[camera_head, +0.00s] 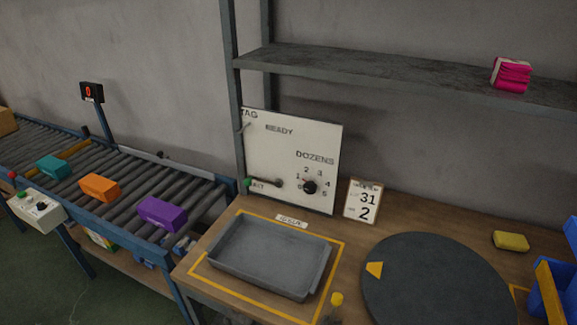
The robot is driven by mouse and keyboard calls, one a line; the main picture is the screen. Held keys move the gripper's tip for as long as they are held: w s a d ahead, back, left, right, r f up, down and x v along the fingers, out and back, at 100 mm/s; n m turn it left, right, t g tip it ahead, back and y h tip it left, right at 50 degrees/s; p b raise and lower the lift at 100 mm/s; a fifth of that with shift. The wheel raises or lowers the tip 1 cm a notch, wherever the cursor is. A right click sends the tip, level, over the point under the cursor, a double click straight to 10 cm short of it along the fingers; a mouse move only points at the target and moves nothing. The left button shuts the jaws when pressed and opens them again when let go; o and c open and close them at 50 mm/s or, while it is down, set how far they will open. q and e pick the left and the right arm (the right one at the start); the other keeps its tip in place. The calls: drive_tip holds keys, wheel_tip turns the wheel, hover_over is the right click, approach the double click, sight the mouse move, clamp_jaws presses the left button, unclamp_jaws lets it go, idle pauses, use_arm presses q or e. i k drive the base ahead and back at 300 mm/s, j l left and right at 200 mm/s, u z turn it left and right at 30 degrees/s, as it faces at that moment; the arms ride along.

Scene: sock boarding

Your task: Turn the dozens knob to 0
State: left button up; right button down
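The dozens knob (310,187) is a small black round knob on a white panel (290,150). The word DOZENS is printed above it, and small numbers ring it, with 1 to 5 running over the top and down the right. A mark that looks like 0 is at its left. The knob's pointer is too small to read, so I cannot tell which number it is set to. Neither of my grippers is in view, and nothing touches the knob.
A grey tray (228,271) lies in a yellow outline on the bench before the panel. A dark round turntable (435,285) and card (362,201) are to the right. A roller conveyor (120,170) with coloured packs stands left. A shelf (400,75) hangs above.

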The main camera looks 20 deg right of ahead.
sight(309, 186)
drive_tip(key=j+z, duration=0.15)
drive_tip(key=z, duration=0.35)
drive_tip(key=j+z, duration=0.2)
drive_tip(key=z, duration=0.25)
drive_tip(key=k+j+z, duration=0.1)
drive_tip(key=z, duration=0.4)
